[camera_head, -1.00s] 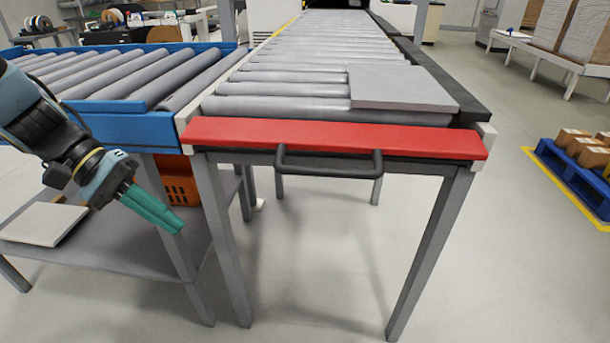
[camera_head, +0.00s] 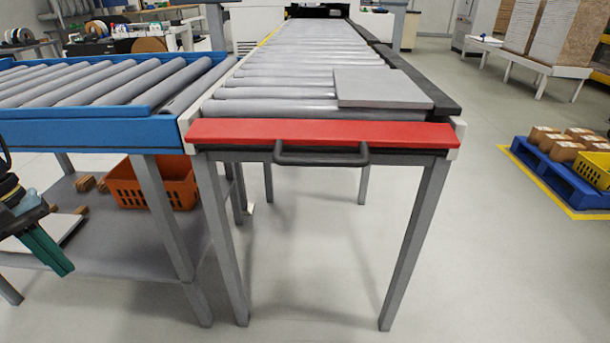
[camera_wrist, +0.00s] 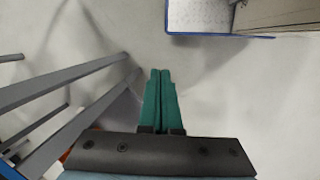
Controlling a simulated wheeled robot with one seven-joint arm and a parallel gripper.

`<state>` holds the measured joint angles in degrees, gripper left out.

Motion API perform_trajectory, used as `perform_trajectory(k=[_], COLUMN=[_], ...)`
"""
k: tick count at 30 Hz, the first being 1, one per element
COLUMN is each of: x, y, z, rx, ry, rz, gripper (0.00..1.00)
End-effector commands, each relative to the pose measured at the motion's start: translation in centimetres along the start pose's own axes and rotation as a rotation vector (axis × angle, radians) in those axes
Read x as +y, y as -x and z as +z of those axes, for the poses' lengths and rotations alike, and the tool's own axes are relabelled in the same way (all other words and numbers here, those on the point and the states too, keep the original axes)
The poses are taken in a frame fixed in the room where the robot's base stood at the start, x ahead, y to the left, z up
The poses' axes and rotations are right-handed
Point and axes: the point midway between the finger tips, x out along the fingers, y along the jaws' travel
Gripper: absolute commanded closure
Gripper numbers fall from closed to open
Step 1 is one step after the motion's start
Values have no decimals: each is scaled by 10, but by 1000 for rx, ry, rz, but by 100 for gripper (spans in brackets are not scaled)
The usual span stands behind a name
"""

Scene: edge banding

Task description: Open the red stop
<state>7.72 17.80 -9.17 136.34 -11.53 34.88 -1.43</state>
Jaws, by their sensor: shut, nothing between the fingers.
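The red stop (camera_head: 322,133) is a flat red bar across the near end of the grey roller conveyor. A black handle (camera_head: 321,156) hangs below its front edge. My gripper (camera_head: 66,268) is at the far left in the head view, low and well apart from the stop and the handle. Its green fingers are together and empty. In the wrist view my gripper (camera_wrist: 160,75) points over bare floor with its fingers shut side by side. The red stop and the handle are not visible in the wrist view.
A grey panel (camera_head: 380,88) lies on the rollers behind the stop. A blue-framed conveyor (camera_head: 90,134) adjoins on the left, with an orange crate (camera_head: 150,187) on the shelf below. A blue pallet (camera_head: 562,168) with boxes stands right. Floor in front is clear.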

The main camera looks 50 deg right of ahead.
Motion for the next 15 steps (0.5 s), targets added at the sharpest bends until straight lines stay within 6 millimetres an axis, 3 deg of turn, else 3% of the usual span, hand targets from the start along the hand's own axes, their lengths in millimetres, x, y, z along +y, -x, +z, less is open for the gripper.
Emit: perform_trajectory(k=[8,11,15], x=[55,87,149], y=[-31,-46,-68], z=[4,11,29], rx=[-190,-297,-507], ry=[14,22,42], rz=[85,138,244], gripper=[100,100,100])
